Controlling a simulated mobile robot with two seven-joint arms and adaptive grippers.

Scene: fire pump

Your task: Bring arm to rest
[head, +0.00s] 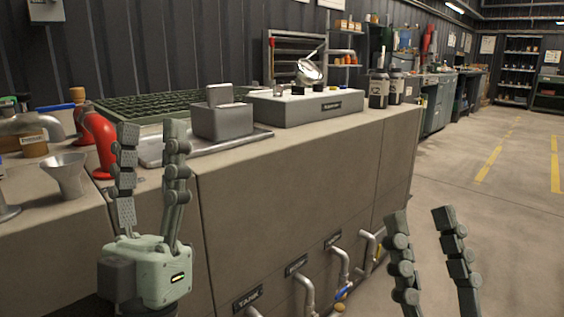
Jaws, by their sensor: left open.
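My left gripper (150,130) is in the left of the head view, fingers pointing up and apart, with nothing between them. It stands in front of the bench (295,185), and its fingertips overlap the worktop in the picture. My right gripper (420,215) shows at the bottom right, over the open floor. Its two fingers point up and stand apart, with nothing between them. The base of the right gripper is cut off by the lower edge of the picture.
On the bench are a red pipe elbow (103,140), a metal funnel (66,175), a grey box (222,120) and a low labelled panel (306,107). Labelled pipes (308,290) stick out from the bench front. The floor (490,215) to the right is clear.

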